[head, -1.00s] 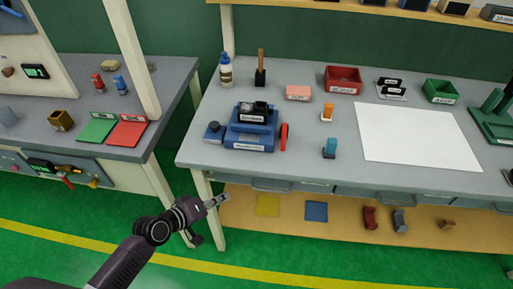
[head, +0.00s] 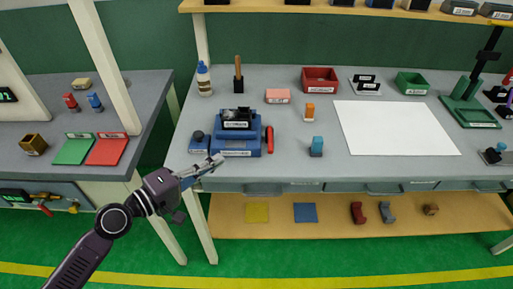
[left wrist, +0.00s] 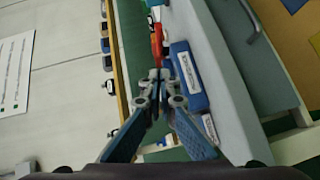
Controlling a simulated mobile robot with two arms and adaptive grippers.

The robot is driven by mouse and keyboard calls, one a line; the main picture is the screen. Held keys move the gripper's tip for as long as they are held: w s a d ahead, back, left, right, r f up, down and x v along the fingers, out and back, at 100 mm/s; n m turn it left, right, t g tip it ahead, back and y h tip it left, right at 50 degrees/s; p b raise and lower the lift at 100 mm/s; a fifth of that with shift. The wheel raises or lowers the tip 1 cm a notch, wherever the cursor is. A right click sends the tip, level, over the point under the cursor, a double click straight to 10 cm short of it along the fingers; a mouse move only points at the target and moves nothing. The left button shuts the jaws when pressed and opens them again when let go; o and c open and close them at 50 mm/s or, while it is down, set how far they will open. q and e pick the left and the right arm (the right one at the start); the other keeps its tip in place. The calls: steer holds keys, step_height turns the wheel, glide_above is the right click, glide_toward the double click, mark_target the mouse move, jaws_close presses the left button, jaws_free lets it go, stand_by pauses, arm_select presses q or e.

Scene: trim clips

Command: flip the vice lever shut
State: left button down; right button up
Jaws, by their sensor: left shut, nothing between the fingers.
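The blue vice (head: 236,147) sits at the left part of the grey workbench, with a dark labelled block on top. Its red lever (head: 269,139) stands along the vice's right side. My left gripper (head: 219,160) is shut and empty, at the front of the vice and left of the lever. It appears apart from both. In the left wrist view the shut fingertips (left wrist: 160,76) point toward the red lever (left wrist: 157,42), with the blue vice (left wrist: 188,76) just to their right. My right gripper is in neither view.
A small blue box with a black knob (head: 198,142) stands left of the vice. An orange-topped item (head: 309,111) and a blue item (head: 316,146) stand to the right. A glue bottle (head: 204,78) is behind. The white sheet (head: 395,128) is clear.

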mark_target(270, 145)
arm_select(q)
steer(key=p+x, duration=0.3)
steer(key=x, duration=0.7)
steer(key=shift+w+d+r, duration=0.1)
steer(key=shift+d+r, duration=0.05)
steer(key=d, duration=0.1)
steer(key=d+p, duration=0.1)
steer(key=shift+d+f, duration=0.25)
steer(key=shift+f, duration=0.05)
steer(key=shift+d+f, duration=0.2)
steer(key=shift+d, duration=0.45)
steer(key=shift+p, duration=0.35)
